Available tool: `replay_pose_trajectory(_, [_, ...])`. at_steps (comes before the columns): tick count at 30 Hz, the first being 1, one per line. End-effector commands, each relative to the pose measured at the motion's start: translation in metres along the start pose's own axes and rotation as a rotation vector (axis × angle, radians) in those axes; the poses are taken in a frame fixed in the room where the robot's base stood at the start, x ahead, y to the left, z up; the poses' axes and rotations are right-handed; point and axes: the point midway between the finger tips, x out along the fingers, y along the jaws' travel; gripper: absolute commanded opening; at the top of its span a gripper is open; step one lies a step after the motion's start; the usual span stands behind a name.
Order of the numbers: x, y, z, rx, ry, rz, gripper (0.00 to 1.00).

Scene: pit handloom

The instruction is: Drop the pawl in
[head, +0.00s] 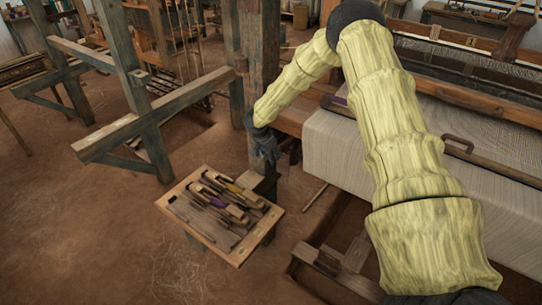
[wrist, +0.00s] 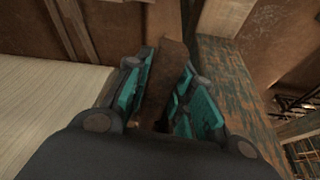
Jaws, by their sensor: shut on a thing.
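My gripper (wrist: 166,72) is shut on a brown, rusty-looking bar (wrist: 168,62), which appears to be the pawl. The bar stands lengthwise between the two teal-lined fingers, and its lower part is hidden by the gripper. In the head view my gripper (head: 267,158) is small and dark, pointing down beside the thick wooden post (head: 258,70) at the loom's left end. The pawl cannot be made out clearly there. Whether the pawl touches anything beyond its far end cannot be told.
A tray of shuttles and tools (head: 238,252) stands just below and left of my gripper. Pale woven cloth (head: 400,150) covers the loom's front beam at right. A weathered post with flaking paint (wrist: 235,85) is close on the right in the wrist view. Earthen floor (head: 70,230) is open at left.

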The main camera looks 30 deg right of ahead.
Motion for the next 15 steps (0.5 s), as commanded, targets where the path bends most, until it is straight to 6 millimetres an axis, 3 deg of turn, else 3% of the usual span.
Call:
replay_pose_trajectory(1, [-0.0021, -0.0017, -0.0014, 0.001, 0.001, -0.003, 0.0])
replay_pose_trajectory(2, [-0.0022, -0.0018, -0.0014, 0.001, 0.002, -0.003, 0.3])
replay_pose_trajectory(5, [-0.0022, -0.0017, -0.0013, 0.001, 0.002, -0.003, 0.46])
replay_pose_trajectory(15, [-0.0028, -0.0012, -0.001, 0.001, 0.001, -0.002, 0.46])
